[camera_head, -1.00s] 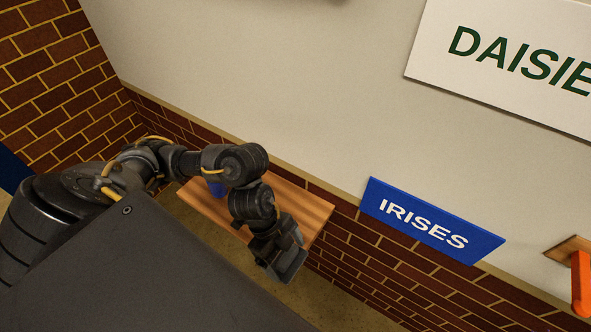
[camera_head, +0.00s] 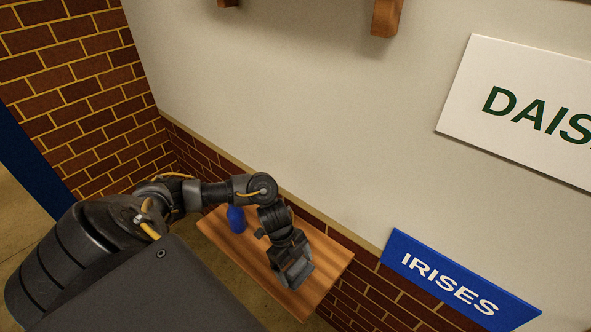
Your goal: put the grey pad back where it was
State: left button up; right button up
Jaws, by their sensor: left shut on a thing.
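My left gripper (camera_head: 295,272) is in front of a wooden shelf (camera_head: 328,262) and, in the picture, overlaps its right half. It is shut on a small dark grey thing at its tip, which looks like the grey pad; the jaws hide most of it. I cannot tell whether it touches the shelf. My right gripper is not in view.
A blue bottle (camera_head: 236,219) stands on the shelf, left of my gripper and close to my arm. A blue IRISES sign (camera_head: 455,283) and a white DAISIES sign (camera_head: 530,110), cut off, are on the wall. Wooden brackets (camera_head: 386,16) show at the top.

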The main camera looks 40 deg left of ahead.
aim_at(295, 269)
pick_arm(q)
jog(key=shift+w+a+f, duration=0.15)
jog(key=shift+w+f, duration=0.05)
jog(key=shift+f, duration=0.1)
jog(key=shift+w+a+f, duration=0.1)
jog(key=shift+f, duration=0.05)
jog(key=shift+w+a+f, duration=0.1)
jog(key=shift+a+f, duration=0.05)
jog(key=shift+f, duration=0.1)
notch_tip(295, 269, down, 2)
jog(key=shift+f+p, duration=0.1)
jog(key=shift+p, duration=0.5)
jog(key=shift+f, duration=0.35)
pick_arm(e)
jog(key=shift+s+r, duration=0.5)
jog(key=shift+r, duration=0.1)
pick_arm(q)
jog(key=shift+f, duration=0.1)
jog(key=o, duration=0.6)
